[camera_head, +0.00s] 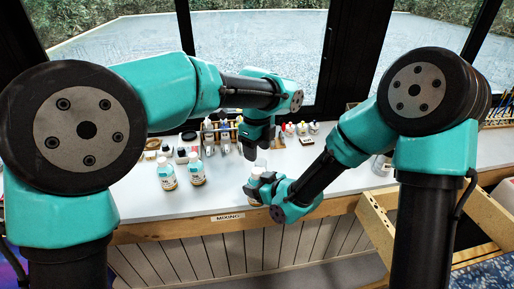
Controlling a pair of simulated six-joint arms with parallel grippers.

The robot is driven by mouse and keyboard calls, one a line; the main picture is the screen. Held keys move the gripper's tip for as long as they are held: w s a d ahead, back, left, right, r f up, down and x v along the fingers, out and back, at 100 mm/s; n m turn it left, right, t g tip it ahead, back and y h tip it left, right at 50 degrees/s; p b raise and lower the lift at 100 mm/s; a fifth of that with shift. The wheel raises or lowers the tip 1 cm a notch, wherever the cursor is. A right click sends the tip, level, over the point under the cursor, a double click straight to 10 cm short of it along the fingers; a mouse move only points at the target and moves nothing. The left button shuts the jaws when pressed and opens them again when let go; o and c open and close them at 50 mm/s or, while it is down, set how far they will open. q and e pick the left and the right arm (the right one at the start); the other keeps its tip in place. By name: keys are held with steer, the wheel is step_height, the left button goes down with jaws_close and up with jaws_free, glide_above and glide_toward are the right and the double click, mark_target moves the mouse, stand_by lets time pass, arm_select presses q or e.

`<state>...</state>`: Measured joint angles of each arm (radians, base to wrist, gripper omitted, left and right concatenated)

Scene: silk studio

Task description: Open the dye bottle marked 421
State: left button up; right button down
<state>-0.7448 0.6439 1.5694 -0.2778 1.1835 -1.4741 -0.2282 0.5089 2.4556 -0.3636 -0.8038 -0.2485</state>
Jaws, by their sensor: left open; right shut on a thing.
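Two bottles with teal caps and pale labels, a left one (166,173) and a right one (196,168), stand upright on the white worktop left of centre. Their label numbers are too small to read. My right gripper (262,188) is low at the worktop's front edge, shut around a small bottle (257,171) that stands about upright. The gripper hides much of this bottle, and I cannot read a number on it. My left gripper (250,150) is open, pointing down just above and behind the held bottle. Its fingertips are hard to make out.
Jars and small bottles (182,154) stand behind, left of centre, with a rack of small bottles (302,129) at the back right. A "MIXING" label (228,217) is on the front edge. A wooden frame (376,226) is at the right. The worktop's front left is clear.

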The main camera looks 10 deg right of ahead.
mark_target(257, 171)
arm_select(q)
steer(key=shift+f, duration=4.05)
steer(key=c, duration=0.9)
steer(key=o, duration=1)
steer(key=shift+c, duration=0.2)
steer(key=shift+r, duration=0.1)
steer(key=shift+r, duration=2.15)
